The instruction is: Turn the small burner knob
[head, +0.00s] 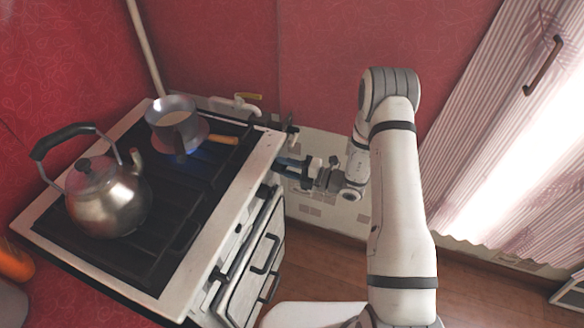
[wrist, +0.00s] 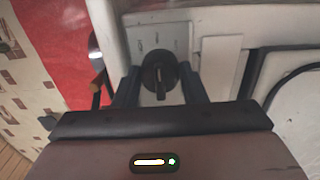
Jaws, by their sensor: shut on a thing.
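The small burner knob (wrist: 160,74) is round and black with a raised bar, on a light plate with faint marks on the stove's front panel. In the wrist view the bar stands roughly upright. My gripper (wrist: 158,86) has one dark finger on each side of the knob and is shut on it. In the head view my gripper (head: 282,167) reaches the right front side of the white stove (head: 262,152); the knob is hidden there. A blue flame (head: 203,156) shows under a small metal pot (head: 172,118) on the rear burner.
A steel kettle (head: 108,200) with a black handle stands on the black grate at the left. The oven door (head: 252,268) with dark handles is below the panel. A pink curtain (head: 480,150) hangs at the right. Wooden floor shows between.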

